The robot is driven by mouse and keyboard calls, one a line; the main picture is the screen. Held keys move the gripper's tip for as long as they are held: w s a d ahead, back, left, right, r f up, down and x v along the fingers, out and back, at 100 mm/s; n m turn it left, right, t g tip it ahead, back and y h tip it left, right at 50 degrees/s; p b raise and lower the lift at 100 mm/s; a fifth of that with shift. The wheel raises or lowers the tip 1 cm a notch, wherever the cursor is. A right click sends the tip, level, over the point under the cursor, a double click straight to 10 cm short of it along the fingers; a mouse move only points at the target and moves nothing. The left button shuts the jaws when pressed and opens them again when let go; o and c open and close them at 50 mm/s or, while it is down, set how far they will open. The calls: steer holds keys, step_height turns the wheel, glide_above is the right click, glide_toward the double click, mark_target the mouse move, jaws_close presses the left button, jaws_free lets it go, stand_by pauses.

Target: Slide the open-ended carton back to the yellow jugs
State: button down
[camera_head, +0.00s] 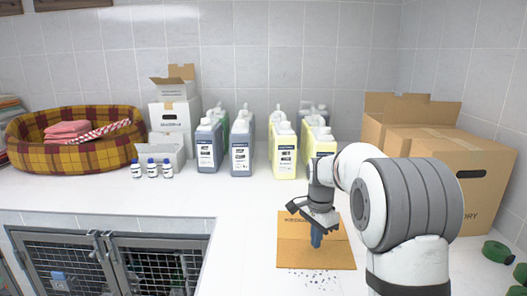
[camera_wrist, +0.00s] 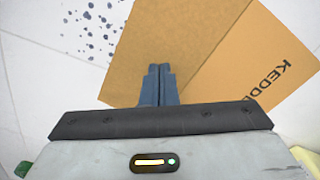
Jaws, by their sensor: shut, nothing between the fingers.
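The tan carton (camera_head: 295,254) lies low on the white counter in front of the yellow jugs (camera_head: 284,156), with a clear gap between them. In the wrist view the carton (camera_wrist: 255,62) shows dark printed lettering on its right part and a darker tan panel on its left. My gripper (camera_head: 316,245) points down at the carton, its blue fingers together and empty. In the wrist view the fingertips (camera_wrist: 158,68) overlap the darker panel near where it meets the lettered part. I cannot tell whether they touch it. My arm partly hides the jugs' right side.
Blue-grey jugs (camera_head: 240,150) stand left of the yellow ones. Large brown boxes (camera_head: 433,140) stand at the right, behind my arm. Dark specks (camera_head: 318,277) lie before the carton. Green rolls (camera_head: 497,252) lie at the right. A plaid basket (camera_head: 75,158) and small bottles (camera_head: 152,168) are left.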

mark_target(308, 224)
steer(key=shift+f+b, duration=0.6)
steer(key=shift+f, duration=0.5)
steer(key=shift+w+r+p, duration=0.2)
steer(key=shift+w+p, duration=0.65)
steer(key=shift+w, duration=0.2)
steer(key=shift+w+f+p, duration=0.2)
steer(key=shift+w+p, duration=1.05)
steer(key=shift+w, duration=0.7)
steer(key=shift+w+r+p, duration=0.15)
steer(key=shift+w+p, duration=1.2)
steer(key=shift+w, duration=0.3)
steer(key=shift+w+r+p, duration=0.1)
steer(key=shift+w+p, duration=1.2)
steer(key=shift+w, duration=0.3)
steer(key=shift+w+f+p, duration=0.2)
steer(key=shift+w+p, duration=0.8)
steer(key=shift+w, duration=0.25)
steer(key=shift+w+r+p, duration=0.15)
steer(key=shift+w+p, duration=0.25)
steer(key=shift+p, duration=0.15)
steer(key=shift+w+p, duration=0.8)
steer(key=shift+w, duration=0.3)
